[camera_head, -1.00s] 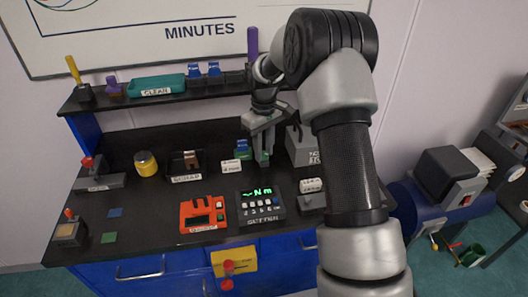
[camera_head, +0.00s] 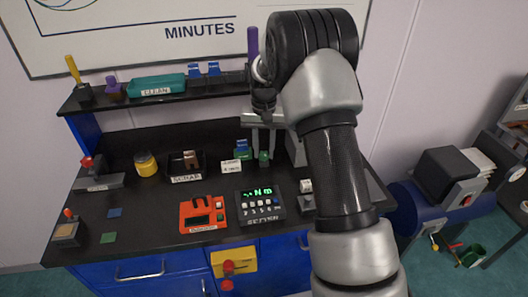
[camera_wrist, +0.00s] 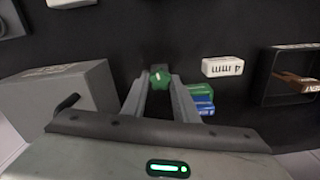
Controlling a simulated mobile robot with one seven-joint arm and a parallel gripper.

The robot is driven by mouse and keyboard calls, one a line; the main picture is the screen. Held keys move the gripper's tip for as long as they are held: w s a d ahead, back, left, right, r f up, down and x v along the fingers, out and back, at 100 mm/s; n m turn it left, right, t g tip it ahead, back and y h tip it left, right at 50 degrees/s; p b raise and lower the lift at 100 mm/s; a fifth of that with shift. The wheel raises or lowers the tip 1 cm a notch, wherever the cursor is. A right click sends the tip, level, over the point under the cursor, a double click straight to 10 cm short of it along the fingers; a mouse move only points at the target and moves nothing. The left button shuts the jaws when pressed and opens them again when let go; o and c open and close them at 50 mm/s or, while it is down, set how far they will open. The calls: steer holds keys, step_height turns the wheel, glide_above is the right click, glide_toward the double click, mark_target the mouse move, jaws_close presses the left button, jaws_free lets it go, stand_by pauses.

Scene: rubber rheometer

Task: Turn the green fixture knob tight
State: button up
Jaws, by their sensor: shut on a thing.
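The green fixture knob (camera_wrist: 159,77) is a small, lobed knob between my two fingertips in the wrist view. In the head view the knob (camera_head: 264,158) shows as a green spot on the black bench, below the hand. My gripper (camera_wrist: 160,84) is shut on the knob, with one grey finger on each side. In the head view my gripper (camera_head: 263,151) points down at the bench. The lower part of the knob and its fixture are mostly hidden.
Small green and blue blocks (camera_wrist: 201,98) lie close beside the right finger, near a white label (camera_wrist: 222,66). A grey box (camera_wrist: 62,95) stands to the left in the wrist view. The black setter with a lit display (camera_head: 261,205) sits in front of the knob.

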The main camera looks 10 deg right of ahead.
steer(key=shift+m, duration=0.3)
steer(key=m, duration=0.4)
steer(key=m+p, duration=0.1)
steer(key=m, duration=0.4)
steer(key=o, duration=0.9)
